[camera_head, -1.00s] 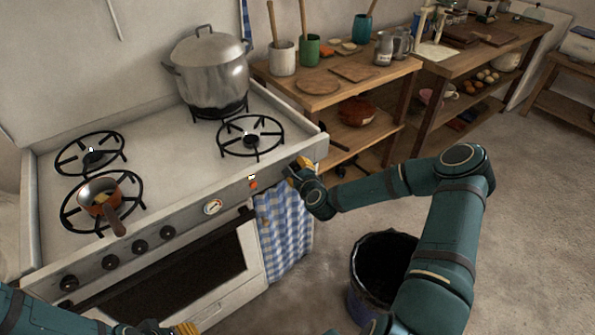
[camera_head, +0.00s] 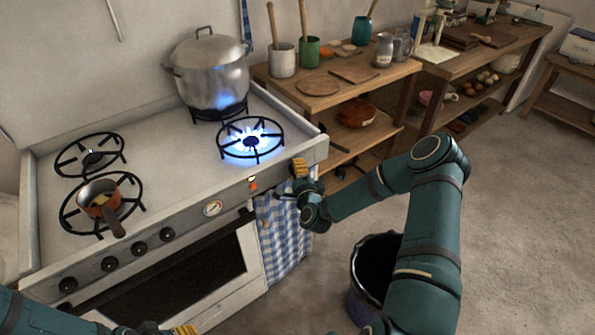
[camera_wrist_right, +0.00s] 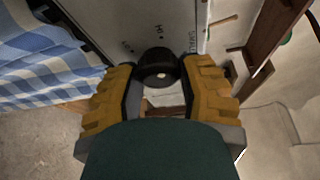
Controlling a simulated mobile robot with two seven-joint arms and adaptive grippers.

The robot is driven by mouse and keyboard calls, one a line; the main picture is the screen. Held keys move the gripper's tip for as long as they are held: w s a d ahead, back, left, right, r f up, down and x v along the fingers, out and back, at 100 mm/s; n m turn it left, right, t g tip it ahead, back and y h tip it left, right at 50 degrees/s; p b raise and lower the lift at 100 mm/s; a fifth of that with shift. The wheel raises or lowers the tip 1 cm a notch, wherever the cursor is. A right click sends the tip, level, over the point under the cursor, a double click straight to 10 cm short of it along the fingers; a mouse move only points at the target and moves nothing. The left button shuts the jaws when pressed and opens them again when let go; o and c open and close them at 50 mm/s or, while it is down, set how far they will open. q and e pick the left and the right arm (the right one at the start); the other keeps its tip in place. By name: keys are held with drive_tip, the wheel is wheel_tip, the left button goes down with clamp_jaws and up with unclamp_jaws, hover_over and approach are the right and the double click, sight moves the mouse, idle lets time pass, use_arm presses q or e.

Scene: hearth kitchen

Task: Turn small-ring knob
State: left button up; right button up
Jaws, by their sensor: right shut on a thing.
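My right gripper (camera_head: 299,168) is at the right end of the stove's front panel. In the right wrist view its yellow fingers (camera_wrist_right: 160,82) are closed on the sides of a round black knob (camera_wrist_right: 158,66), with panel markings beside it. In the head view the gripper hides this knob. The front right burner (camera_head: 251,138) burns with a blue flame. My left gripper (camera_head: 186,330) shows only in part at the bottom edge, and its jaws cannot be made out.
A large lidded pot (camera_head: 211,75) stands on the back right burner. A small copper pan (camera_head: 100,199) sits front left. Several other knobs line the panel. A checked towel (camera_head: 284,235) hangs below my right gripper, and a dark bin (camera_head: 376,262) stands on the floor.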

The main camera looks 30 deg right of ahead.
drive_tip(key=shift+r, duration=0.1)
idle(0.3)
drive_tip(key=o, duration=1.2)
drive_tip(key=v, duration=1.2)
